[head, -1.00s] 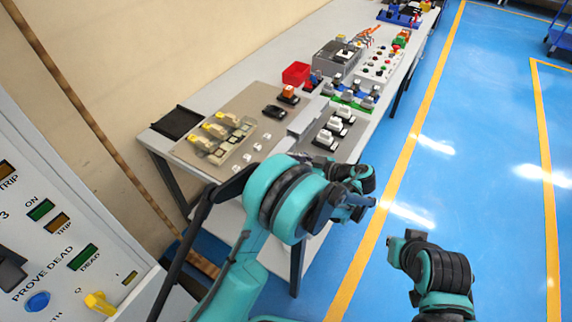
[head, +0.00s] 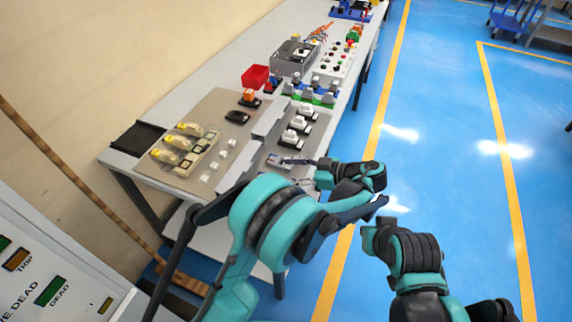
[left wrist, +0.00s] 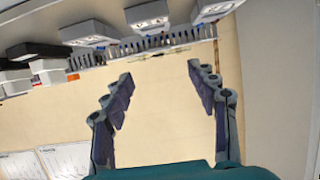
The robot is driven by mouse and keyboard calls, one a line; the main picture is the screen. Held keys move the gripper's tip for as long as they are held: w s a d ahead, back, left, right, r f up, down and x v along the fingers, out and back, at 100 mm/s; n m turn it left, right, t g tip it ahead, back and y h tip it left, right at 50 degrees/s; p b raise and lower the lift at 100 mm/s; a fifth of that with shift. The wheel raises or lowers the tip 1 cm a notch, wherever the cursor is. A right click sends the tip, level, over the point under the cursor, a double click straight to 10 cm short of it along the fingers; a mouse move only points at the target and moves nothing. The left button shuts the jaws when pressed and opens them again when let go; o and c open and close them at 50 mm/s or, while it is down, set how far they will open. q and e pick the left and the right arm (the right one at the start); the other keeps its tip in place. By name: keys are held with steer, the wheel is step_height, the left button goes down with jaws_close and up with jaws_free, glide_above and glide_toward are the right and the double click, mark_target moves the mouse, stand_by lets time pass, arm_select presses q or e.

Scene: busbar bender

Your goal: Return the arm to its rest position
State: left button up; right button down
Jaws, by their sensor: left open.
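My left arm (head: 265,225) comes in from the lower left, its teal and black joints bent in front of the table's near end. My left gripper (head: 292,171) is open and empty, its dark fingers pointing left near the table's front edge. In the left wrist view the same gripper (left wrist: 160,90) shows two spread fingers with nothing between them. My right arm (head: 410,262) is folded at the lower right; its gripper does not show.
A grey panel (head: 50,285) stands at the lower left.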

arm_select(q)
steer(key=s+a+r+m+h, duration=0.2)
steer(key=s+a+m+h, duration=0.15)
steer(key=a, duration=0.35)
steer(key=s+a+r+m+h, duration=0.2)
steer(key=a+m+h, duration=0.15)
steer(key=a, duration=0.25)
steer(key=s+a+f+m+t+h, duration=0.1)
steer(key=s+m+h, duration=0.5)
steer(key=s, duration=0.8)
steer(key=shift+s+a+m+t, duration=0.35)
steer(key=shift+a+m+t, duration=0.15)
steer(key=shift+a+t, duration=0.3)
steer(key=shift+f, duration=0.1)
stand_by(2.6)
